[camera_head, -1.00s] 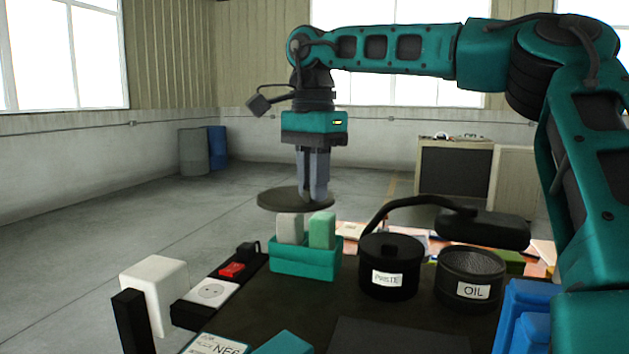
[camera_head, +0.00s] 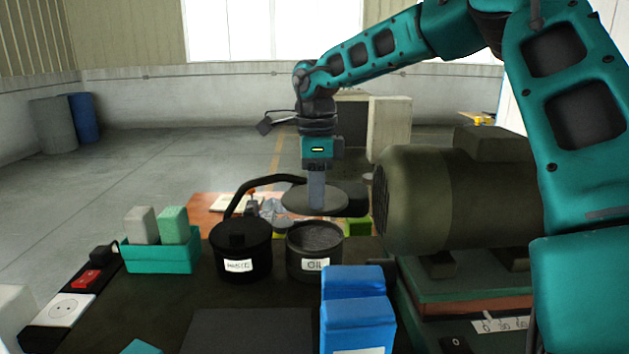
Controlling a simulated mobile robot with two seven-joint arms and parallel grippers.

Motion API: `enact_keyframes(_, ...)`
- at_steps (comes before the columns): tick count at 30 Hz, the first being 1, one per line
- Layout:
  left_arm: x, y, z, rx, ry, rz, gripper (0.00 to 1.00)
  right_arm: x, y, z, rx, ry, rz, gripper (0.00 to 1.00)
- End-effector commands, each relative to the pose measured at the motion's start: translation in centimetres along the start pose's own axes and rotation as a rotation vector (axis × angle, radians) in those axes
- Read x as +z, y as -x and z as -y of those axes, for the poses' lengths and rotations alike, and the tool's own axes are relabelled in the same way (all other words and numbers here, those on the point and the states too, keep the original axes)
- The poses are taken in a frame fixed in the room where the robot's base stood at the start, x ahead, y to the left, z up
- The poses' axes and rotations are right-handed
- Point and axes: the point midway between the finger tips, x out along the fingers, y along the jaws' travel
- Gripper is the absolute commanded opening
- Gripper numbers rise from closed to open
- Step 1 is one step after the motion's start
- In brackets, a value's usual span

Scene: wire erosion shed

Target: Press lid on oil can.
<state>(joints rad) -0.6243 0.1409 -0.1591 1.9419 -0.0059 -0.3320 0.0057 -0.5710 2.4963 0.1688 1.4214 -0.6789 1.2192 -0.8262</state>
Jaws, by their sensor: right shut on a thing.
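My right gripper (camera_head: 317,204) is shut on a dark round lid (camera_head: 330,197), held flat in the air. The oil can (camera_head: 314,263) is a dark open-topped can with a white OIL label, standing on the dark bench. The lid appears above and slightly behind the can's open mouth in the picture, with a gap between them. Left of it stands a similar dark can, the waste can (camera_head: 242,262), with its own lid on; its label is hard to read. My left gripper is not in view.
A teal box (camera_head: 160,262) with two blocks stands left. Blue containers (camera_head: 356,310) stand in front right of the oil can. A large motor (camera_head: 455,200) fills the right. A black curved lamp arm (camera_head: 258,184) rises behind the cans. A power strip (camera_head: 68,307) lies far left.

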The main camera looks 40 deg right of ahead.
Motion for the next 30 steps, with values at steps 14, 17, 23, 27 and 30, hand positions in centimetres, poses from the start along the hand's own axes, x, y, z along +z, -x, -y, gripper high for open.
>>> enact_keyframes(14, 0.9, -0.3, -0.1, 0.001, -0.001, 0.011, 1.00, 0.0, -4.0, 0.0, 0.001, -0.002, -0.002, 0.00)
enact_keyframes(17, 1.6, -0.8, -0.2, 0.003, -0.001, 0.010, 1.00, 0.0, -5.1, 0.0, 0.000, -0.002, 0.000, 0.00)
enact_keyframes(23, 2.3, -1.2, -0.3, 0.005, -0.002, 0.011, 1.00, 0.0, -6.1, 0.0, -0.001, -0.001, -0.001, 0.00)
enact_keyframes(27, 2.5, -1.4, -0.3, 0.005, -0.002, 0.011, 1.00, 0.0, -6.4, 0.0, -0.001, -0.001, -0.001, 0.00)
enact_keyframes(30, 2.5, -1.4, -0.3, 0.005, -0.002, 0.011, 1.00, 0.0, -6.4, 0.0, -0.001, -0.001, -0.001, 0.00)
